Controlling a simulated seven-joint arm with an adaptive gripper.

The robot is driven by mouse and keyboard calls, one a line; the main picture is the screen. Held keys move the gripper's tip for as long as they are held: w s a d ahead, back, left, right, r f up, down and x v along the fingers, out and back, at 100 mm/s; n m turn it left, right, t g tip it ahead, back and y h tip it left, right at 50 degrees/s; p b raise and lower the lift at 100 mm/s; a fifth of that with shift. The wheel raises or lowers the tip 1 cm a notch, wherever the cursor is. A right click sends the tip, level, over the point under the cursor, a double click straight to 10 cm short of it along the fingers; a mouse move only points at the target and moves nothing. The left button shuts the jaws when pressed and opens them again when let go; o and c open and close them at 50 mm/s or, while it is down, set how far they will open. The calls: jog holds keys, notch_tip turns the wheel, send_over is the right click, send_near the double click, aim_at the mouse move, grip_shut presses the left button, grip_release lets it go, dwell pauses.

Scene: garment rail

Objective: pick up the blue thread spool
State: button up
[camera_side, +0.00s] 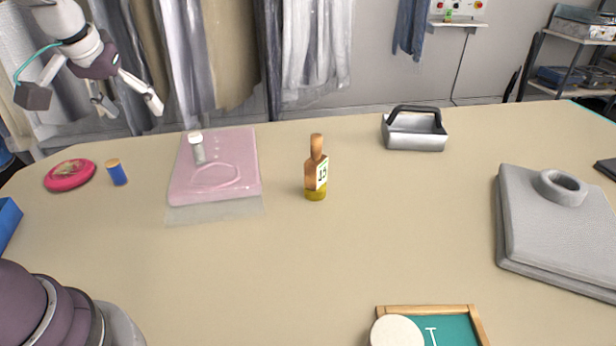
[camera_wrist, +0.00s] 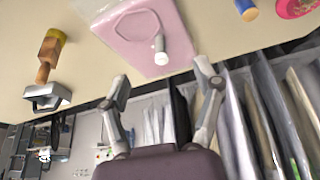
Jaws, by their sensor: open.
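The blue thread spool (camera_side: 117,173) stands upright on the table at the left in the side view, between a pink round object and a pink folded packet. It has a blue body and an orange-tan top. In the wrist view the spool (camera_wrist: 248,11) shows at the top edge, right of centre, partly cut off. My gripper (camera_side: 128,104) is raised at the upper left in the side view, well above and apart from the spool. Its two fingers are spread with nothing between them; they also show in the wrist view (camera_wrist: 163,80).
A pink round object (camera_side: 70,175) lies left of the spool. Right of it, a small white-capped bottle (camera_side: 198,149) stands on the pink packet (camera_side: 238,165). An amber bottle (camera_side: 316,172) and a metal caddy (camera_side: 414,132) stand farther right. Garments hang behind the table.

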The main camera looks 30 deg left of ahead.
jog(key=a+f+n+g+y, duration=0.15)
jog(key=a+f+n, duration=0.3)
jog(key=a, duration=0.65)
jog(key=n, duration=0.1)
send_near(112, 162)
jog(key=shift+n+g, duration=0.25)
jog(key=shift+g, duration=0.2)
jog(key=x, duration=1)
jog(key=shift+w, duration=0.3)
jog(key=c, duration=1)
jog(key=shift+c, duration=0.2)
